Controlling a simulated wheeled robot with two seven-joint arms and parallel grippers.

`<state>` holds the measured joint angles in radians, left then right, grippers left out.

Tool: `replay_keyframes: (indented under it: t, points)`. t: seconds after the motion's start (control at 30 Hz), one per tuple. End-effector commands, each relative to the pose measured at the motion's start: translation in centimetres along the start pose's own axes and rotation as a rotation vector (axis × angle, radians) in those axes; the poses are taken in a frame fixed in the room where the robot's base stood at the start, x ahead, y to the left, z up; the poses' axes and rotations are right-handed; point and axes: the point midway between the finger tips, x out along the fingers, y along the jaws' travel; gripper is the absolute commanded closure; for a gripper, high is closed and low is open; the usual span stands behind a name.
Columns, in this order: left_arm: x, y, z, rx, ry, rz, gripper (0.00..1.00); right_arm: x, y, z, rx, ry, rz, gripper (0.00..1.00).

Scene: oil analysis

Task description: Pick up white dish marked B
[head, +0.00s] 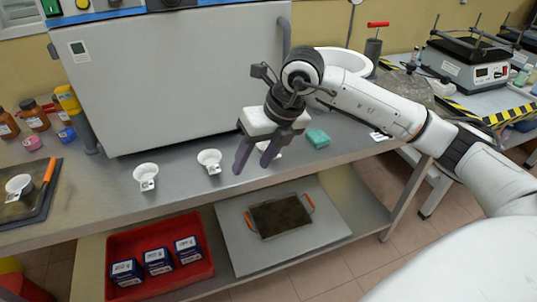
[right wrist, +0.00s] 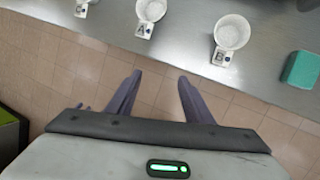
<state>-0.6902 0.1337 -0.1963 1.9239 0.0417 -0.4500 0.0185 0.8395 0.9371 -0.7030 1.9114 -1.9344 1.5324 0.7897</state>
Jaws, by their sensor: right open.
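The white dish marked B (right wrist: 232,32) stands on the steel counter at the upper right in the right wrist view. Its label plate faces the counter's front edge. In the head view it is mostly hidden behind my right gripper, with a bit of white (head: 268,147) showing. My right gripper (head: 252,166) is open and empty, fingers pointing down, in front of the dishes; it also shows in the right wrist view (right wrist: 160,78). Dish B is beyond and to the right of the fingers there, apart from them. My left gripper is not in view.
A dish marked A (right wrist: 150,10) and another white dish (head: 145,176) stand left of B. A teal block (head: 318,138) lies right of B. A large grey cabinet (head: 180,80) stands behind. The counter's front edge is close; a red bin (head: 160,262) sits on the lower shelf.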

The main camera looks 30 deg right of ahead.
Motion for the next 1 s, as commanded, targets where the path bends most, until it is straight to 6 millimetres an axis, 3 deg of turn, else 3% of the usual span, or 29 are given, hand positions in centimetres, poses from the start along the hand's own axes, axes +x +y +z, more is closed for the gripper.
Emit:
replay_keyframes:
  t: [0.03,0.1,0.23,1.0]
  points:
    - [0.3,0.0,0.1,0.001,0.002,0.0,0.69,-1.3,-2.5,1.3,0.017,-0.04,-0.097,0.53]
    - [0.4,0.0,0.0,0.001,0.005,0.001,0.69,-2.9,-5.0,2.3,0.045,-0.077,-0.197,0.53]
    - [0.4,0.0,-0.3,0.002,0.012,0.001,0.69,-3.8,-7.3,3.1,0.074,-0.105,-0.282,0.53]
    - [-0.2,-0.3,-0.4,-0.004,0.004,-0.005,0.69,4.9,-10.4,4.5,0.074,-0.106,-0.284,0.53]
